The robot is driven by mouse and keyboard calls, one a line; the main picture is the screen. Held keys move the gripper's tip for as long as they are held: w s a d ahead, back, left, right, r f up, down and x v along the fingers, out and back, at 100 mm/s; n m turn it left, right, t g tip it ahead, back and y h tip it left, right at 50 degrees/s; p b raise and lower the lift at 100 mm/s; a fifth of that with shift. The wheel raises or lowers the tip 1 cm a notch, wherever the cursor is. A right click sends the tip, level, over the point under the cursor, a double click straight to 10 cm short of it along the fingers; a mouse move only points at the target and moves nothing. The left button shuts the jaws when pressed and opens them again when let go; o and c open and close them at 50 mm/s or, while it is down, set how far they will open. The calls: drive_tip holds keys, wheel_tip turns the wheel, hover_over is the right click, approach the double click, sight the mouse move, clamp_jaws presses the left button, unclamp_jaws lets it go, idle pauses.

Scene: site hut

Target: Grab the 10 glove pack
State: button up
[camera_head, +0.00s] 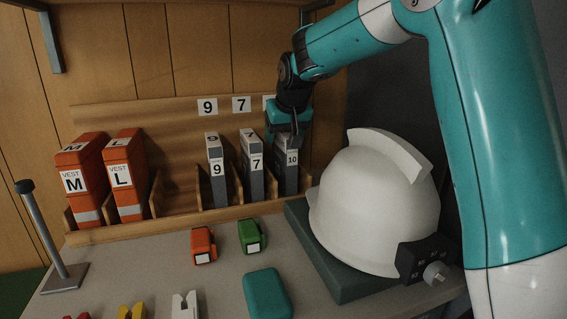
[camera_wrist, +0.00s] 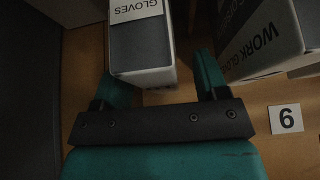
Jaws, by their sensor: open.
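The 10 glove pack (camera_head: 289,177) is a narrow dark grey box with a white label marked 10. It stands upright in the rightmost slot of the wooden rack. My gripper (camera_head: 291,133) is at its top, pointing down, and hides part of that top. In the wrist view, my gripper (camera_wrist: 159,75) is open, with one finger on each side of a grey pack (camera_wrist: 143,52) with a white GLOVES label. I cannot tell whether the fingers touch it.
Glove packs 7 (camera_head: 253,182) and 9 (camera_head: 216,186) stand to the left. Orange vest packs M (camera_head: 77,187) and L (camera_head: 124,182) are farther left. A white helmet (camera_head: 365,205) on a dark green base (camera_head: 318,262) is close at front right. Small items lie on the table.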

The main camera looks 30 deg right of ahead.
drive_tip(key=shift+f, duration=0.25)
idle(0.3)
clamp_jaws()
